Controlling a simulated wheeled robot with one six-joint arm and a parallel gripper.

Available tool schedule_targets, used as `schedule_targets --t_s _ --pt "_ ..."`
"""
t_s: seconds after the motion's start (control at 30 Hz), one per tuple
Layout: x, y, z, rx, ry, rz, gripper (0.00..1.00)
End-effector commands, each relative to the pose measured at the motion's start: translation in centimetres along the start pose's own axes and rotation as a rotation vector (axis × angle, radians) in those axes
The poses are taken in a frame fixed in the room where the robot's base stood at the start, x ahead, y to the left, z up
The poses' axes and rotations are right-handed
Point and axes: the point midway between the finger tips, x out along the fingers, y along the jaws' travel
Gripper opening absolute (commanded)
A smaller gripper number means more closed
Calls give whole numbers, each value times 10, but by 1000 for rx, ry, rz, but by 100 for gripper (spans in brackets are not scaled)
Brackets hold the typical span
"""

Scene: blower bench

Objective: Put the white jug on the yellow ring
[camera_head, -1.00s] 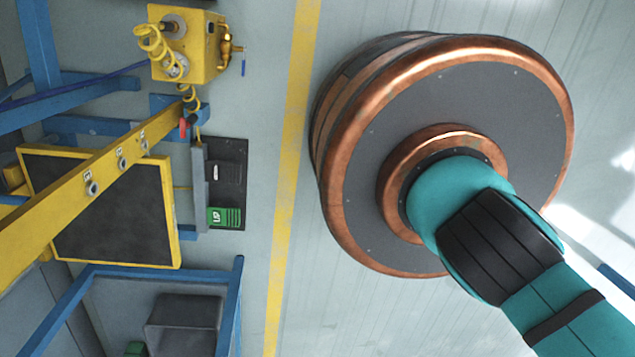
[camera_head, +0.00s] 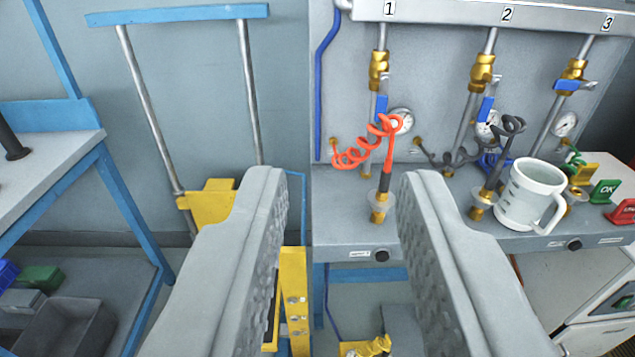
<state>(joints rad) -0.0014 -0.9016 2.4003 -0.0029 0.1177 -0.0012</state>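The white jug (camera_head: 528,197) stands upright on the grey bench (camera_head: 335,205) at the right. It has dark marks on its side, and its handle is toward the front right. My gripper (camera_head: 345,180) is open and empty, its two grey fingers wide apart in the lower middle. The jug is to the right of the right finger, apart from it in the picture. I cannot make out a yellow ring; the fingers hide part of the view below.
An orange coiled hose (camera_head: 365,145) with a black stem shows between the fingers. A dark coiled hose (camera_head: 505,135) is just left of the jug. Green (camera_head: 604,192) and red (camera_head: 622,212) blocks are to its right. Numbered pipes with valves rise behind. A blue-framed table (camera_head: 45,165) stands left.

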Motion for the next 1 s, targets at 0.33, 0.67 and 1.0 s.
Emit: schedule_targets --t_s 0.33,0.67,1.0 --pt "16 12 -2 -17 13 39 31" --pt "89 85 -9 -141 109 189 31" --pt "152 167 10 -263 165 213 31"
